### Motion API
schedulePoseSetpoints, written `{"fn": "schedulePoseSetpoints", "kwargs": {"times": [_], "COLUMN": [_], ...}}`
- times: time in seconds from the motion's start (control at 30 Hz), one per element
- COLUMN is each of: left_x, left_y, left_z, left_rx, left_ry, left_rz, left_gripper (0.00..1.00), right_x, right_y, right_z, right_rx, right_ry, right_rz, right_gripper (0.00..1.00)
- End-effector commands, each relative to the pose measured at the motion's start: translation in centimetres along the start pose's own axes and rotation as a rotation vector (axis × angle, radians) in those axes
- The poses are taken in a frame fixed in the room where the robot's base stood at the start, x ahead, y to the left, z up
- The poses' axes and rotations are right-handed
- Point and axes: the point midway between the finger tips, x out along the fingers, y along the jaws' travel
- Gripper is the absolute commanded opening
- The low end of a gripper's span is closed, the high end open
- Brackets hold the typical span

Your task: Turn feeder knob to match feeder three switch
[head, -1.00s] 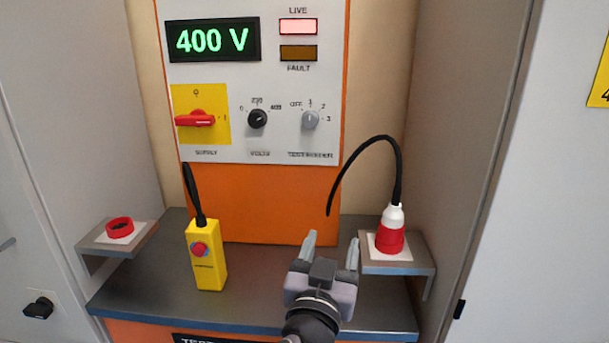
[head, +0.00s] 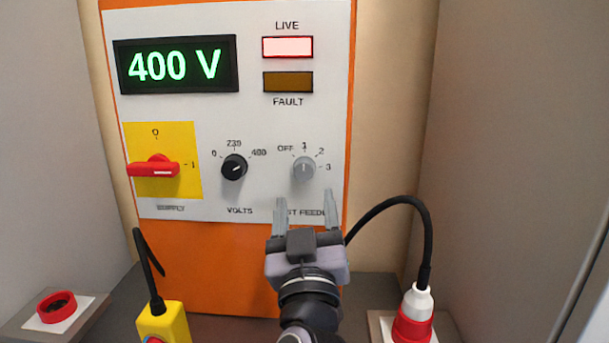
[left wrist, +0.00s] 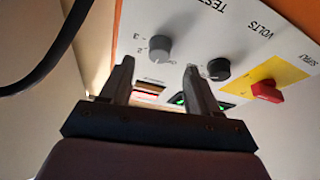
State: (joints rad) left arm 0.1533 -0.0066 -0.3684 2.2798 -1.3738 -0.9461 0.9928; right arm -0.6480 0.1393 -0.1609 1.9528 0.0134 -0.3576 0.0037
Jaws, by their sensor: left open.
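The grey feeder knob (head: 304,168) sits at the lower right of the white panel (head: 200,208), among the marks OFF, 1, 2 and 3. Its pointer line appears to point up at 1. It also shows in the left wrist view (left wrist: 159,47), just beyond the fingertips. My left gripper (head: 306,197) is open and empty, its fingers pointing up below the knob in the head view and covering part of the feeder label. The left wrist view shows its two fingers (left wrist: 158,68) apart. I see no feeder three switch. My right gripper is out of view.
The black volts knob (head: 234,167) points towards 400, and the red supply handle (head: 154,168) is left of it. The display (head: 175,64) reads 400 V and the LIVE lamp (head: 287,47) is lit. A black cable (head: 425,235) rises from the red-white plug (head: 413,318) at right.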

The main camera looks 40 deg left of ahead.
Motion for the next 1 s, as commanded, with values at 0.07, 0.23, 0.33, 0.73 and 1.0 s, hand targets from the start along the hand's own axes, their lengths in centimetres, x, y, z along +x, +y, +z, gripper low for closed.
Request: {"fn": "schedulePoseSetpoints", "kwargs": {"times": [0.07,0.23,0.33,0.73,1.0], "left_x": [1.5,4.1,5.2,6.0,5.9], "left_y": [0.1,0.1,0.1,0.0,0.0], "left_z": [-0.5,-0.4,-0.3,0.0,0.0], "left_rx": [0.003,0.003,0.003,0.0,0.001], "left_ry": [0.004,0.002,0.001,0.0,-0.001], "left_rz": [-0.001,0.0,0.002,0.001,0.001], "left_gripper": [0.61,0.61,0.61,0.58,0.05], "right_x": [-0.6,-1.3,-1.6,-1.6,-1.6], "right_y": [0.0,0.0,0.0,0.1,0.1], "right_z": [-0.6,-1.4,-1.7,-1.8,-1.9], "right_rx": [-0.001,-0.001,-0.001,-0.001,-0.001], "right_ry": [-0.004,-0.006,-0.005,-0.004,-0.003], "right_rz": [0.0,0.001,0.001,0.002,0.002], "right_gripper": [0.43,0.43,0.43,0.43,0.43]}}
